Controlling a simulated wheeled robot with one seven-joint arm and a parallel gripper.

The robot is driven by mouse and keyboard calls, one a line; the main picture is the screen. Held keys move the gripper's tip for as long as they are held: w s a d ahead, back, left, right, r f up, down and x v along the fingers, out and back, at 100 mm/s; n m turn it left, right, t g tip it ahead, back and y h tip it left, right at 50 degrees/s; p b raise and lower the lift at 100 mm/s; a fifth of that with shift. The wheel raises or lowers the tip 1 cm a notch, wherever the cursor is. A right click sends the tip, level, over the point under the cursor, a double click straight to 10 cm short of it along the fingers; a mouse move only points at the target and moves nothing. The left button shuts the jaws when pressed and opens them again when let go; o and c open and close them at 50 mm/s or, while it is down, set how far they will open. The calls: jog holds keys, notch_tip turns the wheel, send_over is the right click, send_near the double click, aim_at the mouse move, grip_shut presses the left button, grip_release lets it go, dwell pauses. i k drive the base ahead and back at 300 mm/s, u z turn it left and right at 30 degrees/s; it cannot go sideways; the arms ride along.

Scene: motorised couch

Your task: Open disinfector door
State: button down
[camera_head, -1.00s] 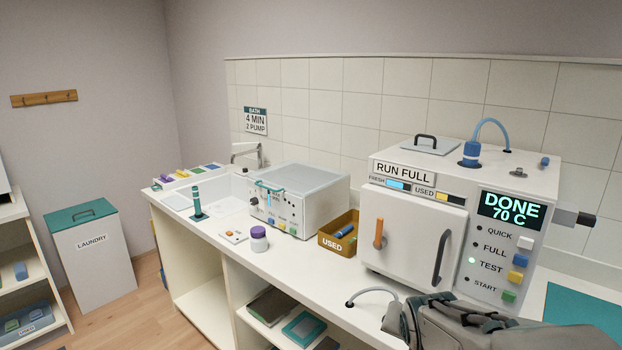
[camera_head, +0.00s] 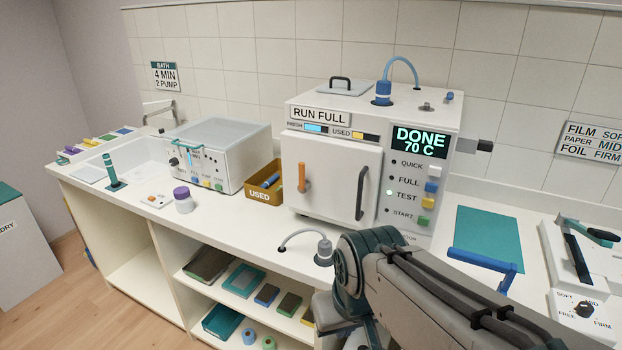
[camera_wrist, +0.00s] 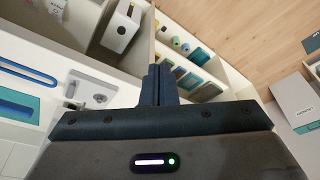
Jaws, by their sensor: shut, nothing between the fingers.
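The disinfector (camera_head: 365,125) is a white box on the counter, with a "RUN FULL" plate and a display reading "DONE 70 C". Its door (camera_head: 330,180) appears closed. The door carries an orange upright lever (camera_head: 303,176) at its left and a dark curved handle (camera_head: 361,193) at its right. In the head view my arm is in front of and below the disinfector at the lower right, and my gripper's fingers do not show there. In the wrist view my gripper (camera_wrist: 159,72) is shut and empty, pointing past the counter's front edge toward the shelves and floor.
A small hose fitting (camera_head: 324,250) stands on the counter below the door. A "USED" bin (camera_head: 262,194) and a bath unit (camera_head: 215,155) stand to the left. A teal mat (camera_head: 489,238), a blue bar (camera_head: 484,262) and a sealer (camera_head: 580,265) are at the right.

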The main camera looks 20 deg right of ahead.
aim_at(343, 176)
jog(key=u, duration=0.05)
jog(key=k, duration=0.5)
jog(key=z, duration=0.95)
jog(key=i, duration=0.75)
jog(key=u, duration=1.8)
